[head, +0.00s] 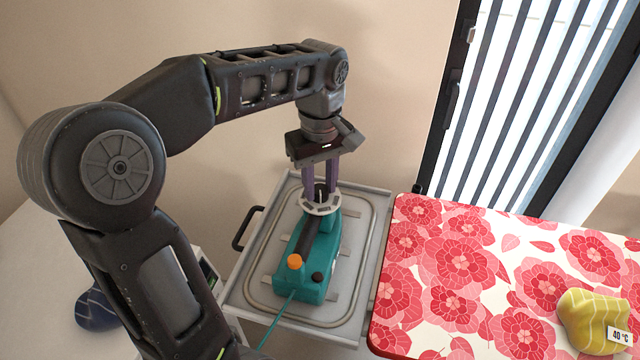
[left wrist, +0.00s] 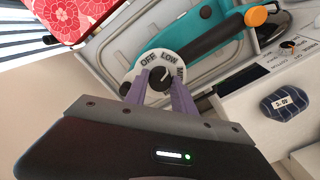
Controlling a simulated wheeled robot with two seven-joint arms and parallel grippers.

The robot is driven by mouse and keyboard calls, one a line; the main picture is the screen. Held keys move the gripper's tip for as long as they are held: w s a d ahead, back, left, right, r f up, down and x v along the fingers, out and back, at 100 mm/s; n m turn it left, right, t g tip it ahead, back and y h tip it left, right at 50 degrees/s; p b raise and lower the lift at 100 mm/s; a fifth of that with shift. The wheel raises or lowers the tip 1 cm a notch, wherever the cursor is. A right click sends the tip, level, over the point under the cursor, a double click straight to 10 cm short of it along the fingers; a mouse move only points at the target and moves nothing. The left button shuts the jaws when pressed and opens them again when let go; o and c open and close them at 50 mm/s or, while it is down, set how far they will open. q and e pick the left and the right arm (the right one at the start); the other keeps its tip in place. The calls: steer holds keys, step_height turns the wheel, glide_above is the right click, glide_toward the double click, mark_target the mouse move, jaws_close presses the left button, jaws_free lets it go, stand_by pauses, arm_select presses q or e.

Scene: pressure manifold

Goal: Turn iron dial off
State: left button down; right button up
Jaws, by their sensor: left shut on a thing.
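The teal iron (head: 318,266) sits on a grey metal tray (head: 236,298), with an orange knob and a black knob at its near end. Its white dial (head: 312,211) is at the far end and also shows in the left wrist view (left wrist: 146,62), where the ring reads OFF, LOW and a partly hidden word starting with M. My left gripper (head: 320,191) reaches down from above, its purple fingers (left wrist: 161,88) shut on the dark knob in the dial's middle. The fingers partly hide the knob, and I cannot tell which mark it points to. My right gripper is not in view.
A red floral ironing board (head: 430,290) stands right of the tray, bearing a yellow striped bundle (head: 590,315) tagged 40 °C. A dark blue striped bundle (left wrist: 287,103) lies at left on a white surface. A teal cord (head: 275,325) runs forward from the iron. A wall is behind.

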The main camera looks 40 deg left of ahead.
arm_select(q)
steer(key=n, duration=0.7)
steer(key=shift+b, duration=0.35)
steer(key=n, duration=0.7)
steer(key=c, duration=1.1)
jaws_free()
steer(key=shift+o, duration=0.2)
